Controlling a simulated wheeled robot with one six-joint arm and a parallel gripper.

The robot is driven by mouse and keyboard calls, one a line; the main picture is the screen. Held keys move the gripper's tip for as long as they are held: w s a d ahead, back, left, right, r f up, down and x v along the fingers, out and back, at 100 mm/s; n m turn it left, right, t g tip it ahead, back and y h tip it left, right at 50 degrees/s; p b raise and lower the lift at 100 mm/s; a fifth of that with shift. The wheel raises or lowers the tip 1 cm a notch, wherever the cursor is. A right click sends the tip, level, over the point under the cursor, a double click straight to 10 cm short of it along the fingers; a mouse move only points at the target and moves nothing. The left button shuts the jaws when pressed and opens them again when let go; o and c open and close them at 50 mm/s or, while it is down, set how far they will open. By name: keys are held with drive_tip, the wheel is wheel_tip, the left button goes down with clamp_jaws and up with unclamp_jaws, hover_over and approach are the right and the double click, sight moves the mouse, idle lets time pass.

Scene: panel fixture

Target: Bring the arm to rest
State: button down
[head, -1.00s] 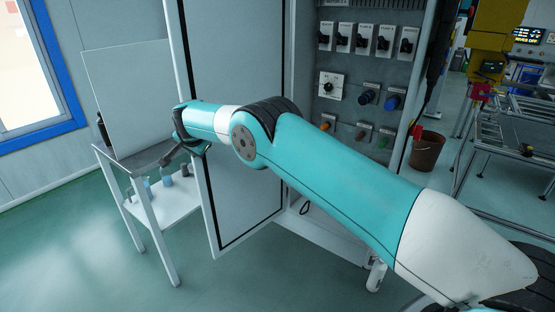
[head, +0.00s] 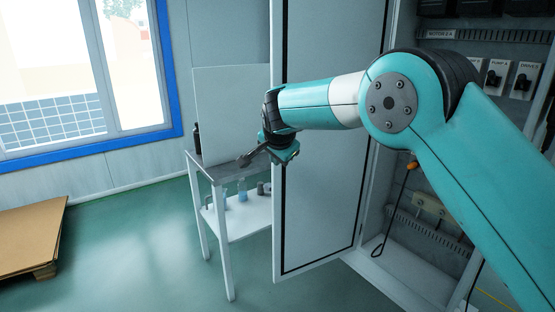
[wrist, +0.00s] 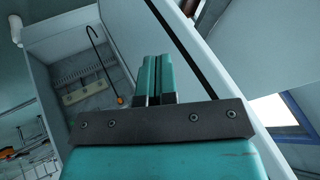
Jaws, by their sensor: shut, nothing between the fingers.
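My teal arm (head: 390,100) reaches from the lower right toward the left, in front of the open cabinet door (head: 325,210). Its elbow is bent and its forearm is about level. The wrist end is beside the door's left edge in the head view, near a small table; whether it touches the door cannot be told. In the wrist view my gripper (wrist: 155,76) has its two teal fingers together, with nothing between them. The white door edge (wrist: 165,45) runs close past the fingers in that view. The fingertips are not clear in the head view.
The small white table (head: 245,228) holds a board (head: 232,105) and bottles. A pallet with cardboard (head: 30,235) lies at left below the window (head: 80,70). Green floor between is clear.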

drive_tip(key=s+d+r+n+g+y, duration=0.1)
drive_tip(key=s+d+r+n+g, duration=0.2)
drive_tip(key=s, duration=0.7)
drive_tip(key=s+d+r+n+y, duration=0.15)
drive_tip(key=s+n, duration=0.25)
drive_tip(key=s, duration=0.6)
drive_tip(key=s+d+r+n+g+y, duration=0.1)
drive_tip(key=s+d+r+n+g, duration=0.2)
drive_tip(key=s, duration=0.6)
drive_tip(key=s+d+f+n, duration=0.1)
drive_tip(key=s+n, duration=0.2)
drive_tip(key=s, duration=0.5)
drive_tip(key=s+d+f+n+g, duration=0.1)
drive_tip(key=s+f+n, duration=0.1)
drive_tip(key=s, duration=0.7)
drive_tip(key=shift+f+n+y+p, duration=0.15)
drive_tip(key=shift+n+y+p, duration=0.25)
drive_tip(key=shift+n, duration=0.3)
